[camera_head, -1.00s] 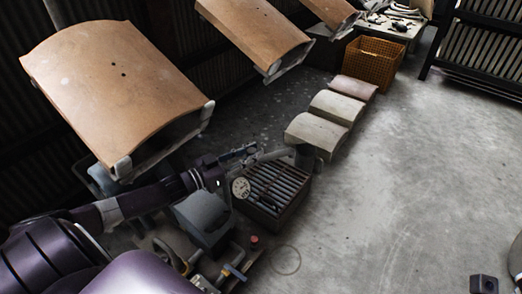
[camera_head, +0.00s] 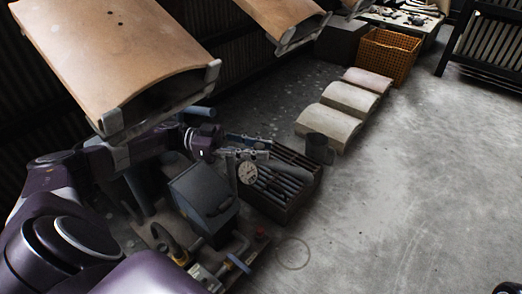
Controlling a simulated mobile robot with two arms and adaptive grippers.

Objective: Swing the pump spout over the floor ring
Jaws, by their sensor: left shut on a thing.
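My left gripper (camera_head: 249,146) is shut on the grey pump spout (camera_head: 298,168), close to the round dial gauge (camera_head: 247,173). The spout reaches right across the slatted grate box (camera_head: 275,190), and its free end is near the box's right edge. The thin floor ring (camera_head: 292,253) lies flat on the concrete, below and slightly left of the spout end in the picture. The spout end is not over it. The grey pump housing (camera_head: 204,198) stands left of the grate. My right gripper is not visible.
A dark cylinder (camera_head: 319,148) stands behind the spout end. Curved panels (camera_head: 343,108) lie in a row beyond it. Large tan panels (camera_head: 112,50) hang at upper left, close above my left arm. An orange basket (camera_head: 388,56) is at the back.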

